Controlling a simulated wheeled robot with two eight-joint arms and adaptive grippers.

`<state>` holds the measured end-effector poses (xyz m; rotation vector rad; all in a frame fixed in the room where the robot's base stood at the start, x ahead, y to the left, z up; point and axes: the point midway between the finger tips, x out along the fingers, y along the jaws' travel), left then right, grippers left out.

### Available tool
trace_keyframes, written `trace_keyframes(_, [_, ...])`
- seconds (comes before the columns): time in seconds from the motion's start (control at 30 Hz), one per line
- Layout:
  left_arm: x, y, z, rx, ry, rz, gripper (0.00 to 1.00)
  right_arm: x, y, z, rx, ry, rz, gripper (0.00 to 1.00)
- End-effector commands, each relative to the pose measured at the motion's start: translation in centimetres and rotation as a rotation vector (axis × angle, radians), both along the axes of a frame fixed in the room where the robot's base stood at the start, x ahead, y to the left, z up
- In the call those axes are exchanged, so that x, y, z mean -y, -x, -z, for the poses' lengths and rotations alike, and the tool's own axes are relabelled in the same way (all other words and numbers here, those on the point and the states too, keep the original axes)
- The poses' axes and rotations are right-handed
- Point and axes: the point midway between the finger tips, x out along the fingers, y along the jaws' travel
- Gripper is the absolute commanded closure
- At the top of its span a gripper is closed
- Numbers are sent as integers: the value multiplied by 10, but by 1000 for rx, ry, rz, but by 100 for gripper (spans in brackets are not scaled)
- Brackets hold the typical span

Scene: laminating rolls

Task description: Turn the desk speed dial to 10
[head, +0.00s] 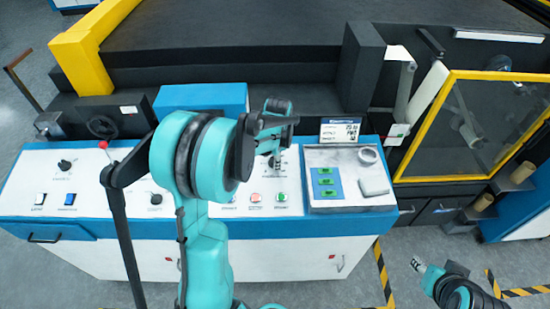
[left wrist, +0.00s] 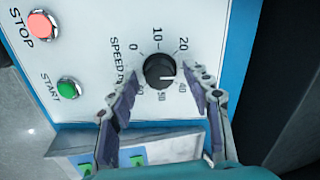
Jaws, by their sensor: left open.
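The black speed dial (left wrist: 159,70) sits on the white desk panel, with numbers around it including 0, 10, 20 and 40. Its white mark points right in the left wrist view, between 20 and 40 and away from 10. My left gripper (left wrist: 160,78) is open, with one finger on each side of the dial; I cannot tell whether they touch it. In the head view, my left gripper (head: 275,150) reaches down over the panel and mostly hides the dial. My right gripper (head: 419,266) is low at the right, away from the desk; its jaws are too small to judge.
A red stop button (left wrist: 42,25) and a green start button (left wrist: 68,88) lie beside the dial. A grey tray (head: 340,204) with green-marked items stands right of it. A small display sign (head: 340,130) stands behind. A yellow-framed guard (head: 480,125) is at the right.

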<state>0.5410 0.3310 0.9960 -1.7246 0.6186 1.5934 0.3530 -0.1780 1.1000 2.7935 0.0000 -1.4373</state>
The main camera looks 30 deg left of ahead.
Motion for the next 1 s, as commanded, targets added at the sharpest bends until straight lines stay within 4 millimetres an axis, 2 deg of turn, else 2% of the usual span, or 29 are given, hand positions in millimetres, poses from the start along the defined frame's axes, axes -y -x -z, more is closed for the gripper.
trace_keyframes(0.07, [0,0,0,0,0,0,53,0,0,0,0,0,0,60])
trace_keyframes(0.23, [0,0,0,0,0,0,98,0,0,0,0,0,0,60])
trace_keyframes(0.27, [0,0,0,0,0,0,100,0,0,0,0,0,0,60])
trace_keyframes(0.67, [0,0,0,5,8,-53,100,0,0,0,0,0,0,60])
trace_keyframes(1.0, [0,0,0,26,45,-294,100,0,0,2,0,0,0,60])
